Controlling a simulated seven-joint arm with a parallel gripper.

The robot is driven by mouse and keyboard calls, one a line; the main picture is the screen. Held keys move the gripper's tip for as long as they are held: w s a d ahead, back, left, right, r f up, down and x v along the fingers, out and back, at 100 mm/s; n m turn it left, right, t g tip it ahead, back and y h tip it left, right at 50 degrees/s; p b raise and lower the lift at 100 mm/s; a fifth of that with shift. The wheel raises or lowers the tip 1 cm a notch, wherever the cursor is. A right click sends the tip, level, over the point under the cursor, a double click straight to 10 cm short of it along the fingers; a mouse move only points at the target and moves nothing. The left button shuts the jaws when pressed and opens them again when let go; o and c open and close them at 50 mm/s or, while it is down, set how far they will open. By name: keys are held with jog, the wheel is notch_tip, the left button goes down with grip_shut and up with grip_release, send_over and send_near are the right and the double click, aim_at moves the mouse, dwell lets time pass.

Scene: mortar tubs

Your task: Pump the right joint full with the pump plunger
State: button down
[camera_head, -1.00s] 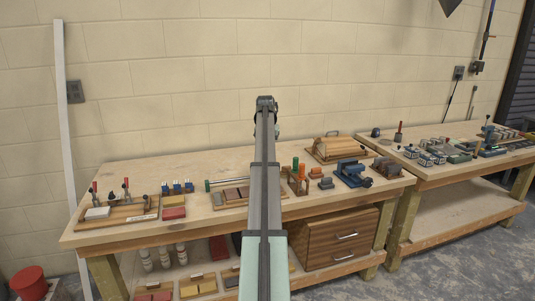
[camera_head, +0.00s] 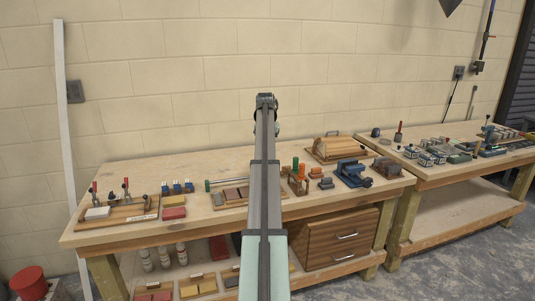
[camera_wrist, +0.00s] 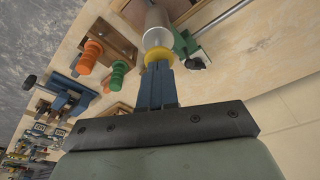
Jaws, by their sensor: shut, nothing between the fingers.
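In the wrist view my gripper (camera_wrist: 157,66) is shut and empty. Its blue fingertips are at the yellow ring or cap (camera_wrist: 158,55) on the end of a pale grey cylinder (camera_wrist: 158,27), which looks like the pump with its plunger. I cannot tell whether the tips touch the cap. In the head view my arm covers the gripper and this pump. A board with reddish-brown blocks (camera_head: 235,193) lies just left of my arm; its right end is hidden, and the right joint cannot be made out.
A green-ended rod (camera_wrist: 196,62) lies close beside the pump. A rack (camera_wrist: 97,53) with orange and green handles stands on its other side. A blue vise-like tool (camera_head: 353,173), a wooden box (camera_head: 327,149) and a clamp board (camera_head: 118,213) stand further off on the bench.

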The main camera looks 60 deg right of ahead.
notch_tip(320, 180, up, 7)
dwell(1.0)
dwell(0.3)
